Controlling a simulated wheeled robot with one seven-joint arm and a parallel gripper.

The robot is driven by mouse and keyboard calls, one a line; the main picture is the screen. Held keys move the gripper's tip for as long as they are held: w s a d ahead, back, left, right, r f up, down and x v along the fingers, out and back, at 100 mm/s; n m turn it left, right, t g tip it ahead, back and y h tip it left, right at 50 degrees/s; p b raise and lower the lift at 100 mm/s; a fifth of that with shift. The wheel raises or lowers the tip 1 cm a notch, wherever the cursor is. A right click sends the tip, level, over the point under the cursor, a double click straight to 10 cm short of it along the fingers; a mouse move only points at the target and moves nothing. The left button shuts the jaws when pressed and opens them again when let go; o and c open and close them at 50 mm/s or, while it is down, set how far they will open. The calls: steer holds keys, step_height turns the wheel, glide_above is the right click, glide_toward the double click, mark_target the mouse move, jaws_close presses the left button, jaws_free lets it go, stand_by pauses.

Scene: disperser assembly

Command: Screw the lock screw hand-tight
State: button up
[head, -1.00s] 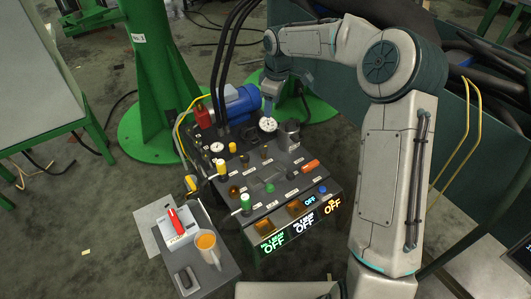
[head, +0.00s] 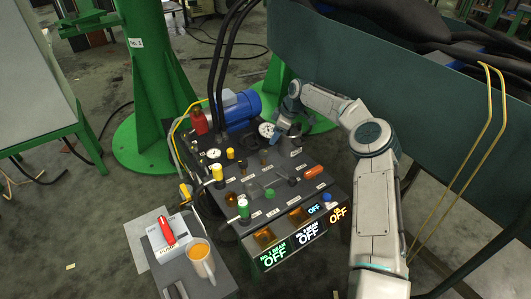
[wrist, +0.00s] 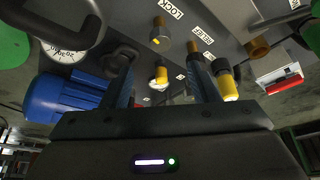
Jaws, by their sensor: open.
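Another yellow knob (wrist: 161,76) shows between the fingers, farther off. In the head view my gripper (head: 279,130) is at the panel's back right, small and hard to make out.
The control panel carries several knobs and levers, including a yellow-topped one (head: 217,172) and an orange handle (head: 313,172). A blue motor (head: 241,108) and a gauge (head: 266,130) stand at the back. A mug (head: 201,259) and red-lever box (head: 166,236) lie front left.

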mark_target(264, 152)
steer(key=b+x, duration=0.2)
steer(key=x, duration=0.8)
steer(key=shift+a+f+b, duration=0.1)
steer(key=shift+f+b, duration=0.05)
steer(key=shift+b, duration=0.25)
steer(key=c, duration=1)
